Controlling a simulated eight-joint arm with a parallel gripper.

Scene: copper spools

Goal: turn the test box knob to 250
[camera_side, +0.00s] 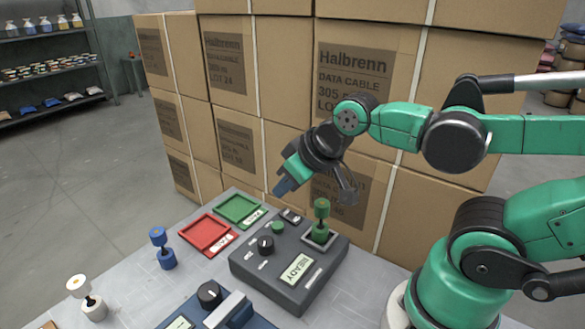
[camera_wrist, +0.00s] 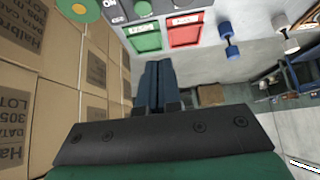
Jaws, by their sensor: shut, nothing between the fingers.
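A dark grey box (camera_side: 285,285) with a lit READY display (camera_side: 297,269) stands on the table in the side view. It has a black knob (camera_side: 265,245) on top and a green button (camera_side: 278,227). The knob's setting is too small to read. A green spool (camera_side: 321,212) stands upright in the box's square seat. A second, blue box (camera_side: 243,317) at the front edge also has a black knob (camera_side: 209,295). My gripper (camera_side: 281,188) is shut and empty, in the air above and behind the grey box, apart from the knob. Its closed fingers show in the wrist view (camera_wrist: 155,72).
A red tray (camera_side: 183,235) and a green tray (camera_side: 219,211) lie left of the grey box. A blue spool (camera_side: 160,247) and a white spool (camera_side: 88,298) stand further left. Stacked cartons (camera_side: 360,75) rise close behind the table. Bare tabletop shows between the spools and boxes.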

